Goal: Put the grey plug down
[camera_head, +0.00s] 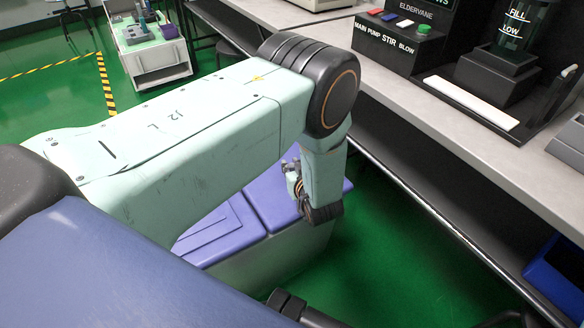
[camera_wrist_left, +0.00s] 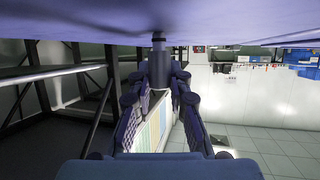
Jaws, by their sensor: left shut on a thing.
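My left arm reaches in from the left in the head view, with its wrist bent down over the purple-topped cabinet (camera_head: 282,200). My left gripper (camera_head: 294,180) is mostly hidden behind the wrist link there. In the left wrist view, the left gripper (camera_wrist_left: 161,78) is shut on a slim dark grey piece, the grey plug (camera_wrist_left: 158,48). The plug's far end reaches to or very near the purple surface (camera_wrist_left: 90,18) along the top of that view. I cannot tell whether it touches. My right gripper does not show.
A grey workbench (camera_head: 470,130) runs along the right, with a black tester panel (camera_head: 400,45) and a dispenser stand (camera_head: 500,75) on it. A white cart (camera_head: 158,55) stands at the back left. A blue bin (camera_head: 560,270) is under the bench. Green floor is open between.

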